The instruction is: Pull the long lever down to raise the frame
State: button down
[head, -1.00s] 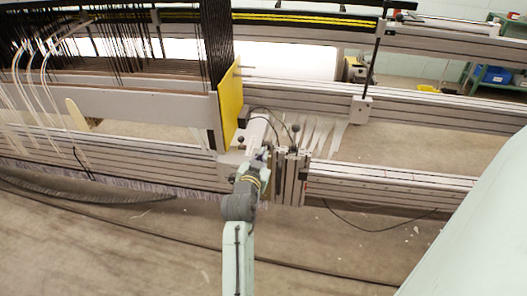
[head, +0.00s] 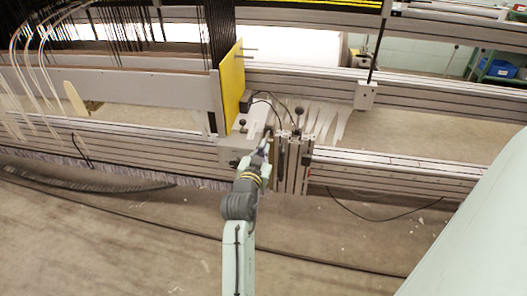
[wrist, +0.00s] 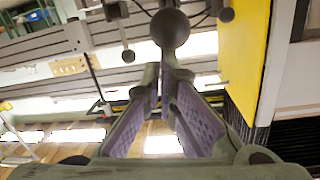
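A dark ball knob (wrist: 169,30) looms large in the wrist view, just past my fingertips. Its shaft is mostly hidden behind them. My gripper (wrist: 162,78) has purple-lined fingers that lean in towards each other, with a narrow gap near the tips. I cannot tell whether they grip the shaft. In the head view my gripper (head: 266,146) is small and partly hidden, at the grey lever block (head: 292,165) on the loom's front beam. Two dark knobs show there, one above the block (head: 299,111) and one left of it (head: 242,124).
A yellow plate (head: 232,90) stands left of the levers, close to my gripper. The grey front beam (head: 400,172) runs across. Black cables loop over the lever block. White strips (head: 322,120) hang behind it. The floor in front is mostly clear, with a dark cable lying across it.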

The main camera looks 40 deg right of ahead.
jog(key=shift+f, duration=0.25)
notch_tip(320, 180, up, 5)
jog(key=d+p, duration=0.2)
jog(key=p, duration=0.2)
jog(key=f+b+v, duration=0.1)
jog(key=b+v, duration=0.2)
jog(key=v, duration=0.7)
jog(key=shift+w+a, duration=0.2)
jog(key=shift+w+f, duration=0.1)
